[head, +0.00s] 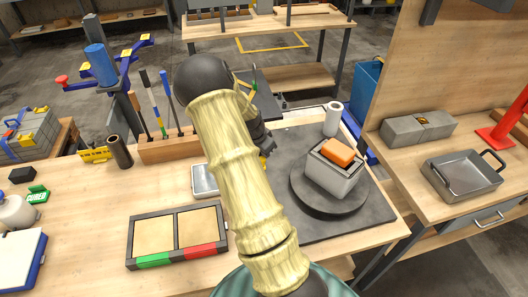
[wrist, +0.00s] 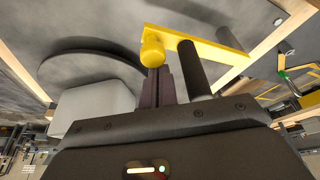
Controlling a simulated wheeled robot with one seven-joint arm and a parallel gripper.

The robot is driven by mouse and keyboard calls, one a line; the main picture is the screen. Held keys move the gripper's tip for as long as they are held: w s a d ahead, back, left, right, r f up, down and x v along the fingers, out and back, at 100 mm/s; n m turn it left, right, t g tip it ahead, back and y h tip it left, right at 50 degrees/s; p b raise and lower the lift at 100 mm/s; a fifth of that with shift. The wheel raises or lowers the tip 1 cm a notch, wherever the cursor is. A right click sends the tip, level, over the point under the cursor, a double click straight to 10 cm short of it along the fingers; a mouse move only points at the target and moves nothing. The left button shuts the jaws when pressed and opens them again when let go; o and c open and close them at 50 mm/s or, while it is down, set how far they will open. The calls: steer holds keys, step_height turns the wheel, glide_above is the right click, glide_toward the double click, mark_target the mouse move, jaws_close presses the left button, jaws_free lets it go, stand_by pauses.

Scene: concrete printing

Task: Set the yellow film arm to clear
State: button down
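The yellow film arm shows in the wrist view as a flat yellow bar (wrist: 210,40) with a rounded yellow knob (wrist: 152,50) at its left end. A black cylinder (wrist: 193,68) stands beside the knob, under the bar. My gripper (wrist: 160,72) has its dark fingers close together, with their tips at the knob. I cannot tell whether they grip it or only touch it. In the head view my gripper (head: 264,140) is largely hidden behind my cream arm, and only a small yellow bit shows beside it.
A grey block mould (head: 333,178) with an orange piece (head: 338,151) on top stands on a round dark turntable (head: 300,197). A white roll (head: 333,118) stands behind it. A two-part tray (head: 132,238) lies front left. A tool rack (head: 165,150) stands left of my arm.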

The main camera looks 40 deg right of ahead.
step_height(320, 180, up, 10)
steer(key=b, duration=0.2)
steer(key=shift+d+f, duration=0.2)
steer(key=shift+d, duration=0.15)
stand_by(0.5)
stand_by(0.3)
steer(key=s+a+n+y, duration=0.1)
steer(key=s+a+n, duration=0.4)
steer(key=a, duration=0.4)
steer(key=s+a+r+n+t+y, duration=0.1)
steer(key=s+a+n, duration=0.4)
steer(key=a, duration=0.4)
steer(key=s+a+r+n+t+y, duration=0.1)
steer(key=s+a+n, duration=0.4)
steer(key=a, duration=0.5)
steer(key=shift+s+r+n+y, duration=0.2)
steer(key=shift+n+y, duration=0.3)
steer(key=shift+n, duration=0.2)
steer(key=shift+w, duration=0.1)
